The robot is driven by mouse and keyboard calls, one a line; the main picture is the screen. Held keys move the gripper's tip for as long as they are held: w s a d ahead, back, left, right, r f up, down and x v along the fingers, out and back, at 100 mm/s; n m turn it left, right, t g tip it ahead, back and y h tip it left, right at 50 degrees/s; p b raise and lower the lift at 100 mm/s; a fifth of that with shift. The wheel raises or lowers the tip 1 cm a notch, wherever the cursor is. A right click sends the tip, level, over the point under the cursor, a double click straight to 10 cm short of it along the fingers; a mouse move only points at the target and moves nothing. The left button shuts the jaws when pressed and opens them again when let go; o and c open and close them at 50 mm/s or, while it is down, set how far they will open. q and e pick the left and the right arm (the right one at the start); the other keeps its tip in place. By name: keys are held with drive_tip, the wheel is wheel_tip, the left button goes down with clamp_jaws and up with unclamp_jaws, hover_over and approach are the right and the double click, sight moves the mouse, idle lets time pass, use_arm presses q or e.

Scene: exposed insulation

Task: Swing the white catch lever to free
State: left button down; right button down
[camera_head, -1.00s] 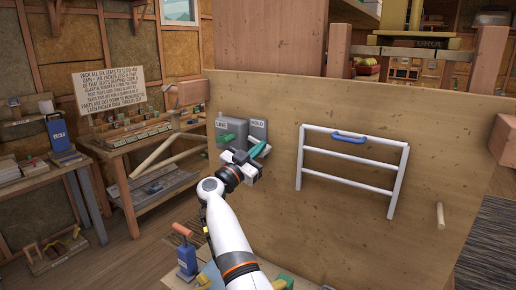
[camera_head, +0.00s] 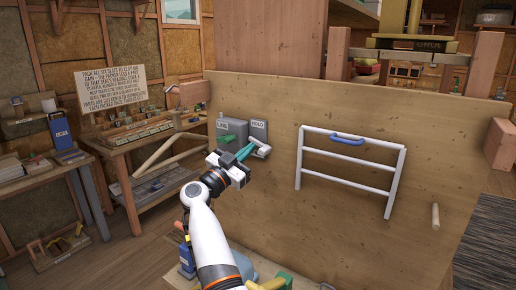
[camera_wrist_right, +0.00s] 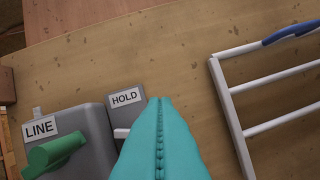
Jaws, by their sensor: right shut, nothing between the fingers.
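The white catch lever (camera_head: 263,148) is on the grey box labelled HOLD (camera_head: 258,130), mounted on the upright wooden panel. A short piece of the lever (camera_wrist_right: 121,133) shows in the right wrist view, left of my fingers, which hide the rest. My right gripper (camera_head: 248,150) has teal fingers, shut with nothing between them, in front of the HOLD box and close beside the lever. I cannot tell whether they touch. In the right wrist view the shut fingers (camera_wrist_right: 160,105) point up toward the panel. My left gripper is out of view.
A grey box labelled LINE (camera_wrist_right: 78,135) with a green handle (camera_wrist_right: 55,153) adjoins the HOLD box on the left. A white rail frame (camera_head: 350,158) with a blue grip is on the panel (camera_head: 300,230) to the right. A peg (camera_head: 435,216) sticks out at far right.

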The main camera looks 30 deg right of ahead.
drive_tip(key=b+v, duration=0.1)
drive_tip(key=v, duration=0.2)
drive_tip(key=shift+s+a+f, duration=0.1)
drive_tip(key=shift+s+a, duration=0.15)
drive_tip(key=shift+a, duration=0.1)
drive_tip(key=shift+w, duration=0.1)
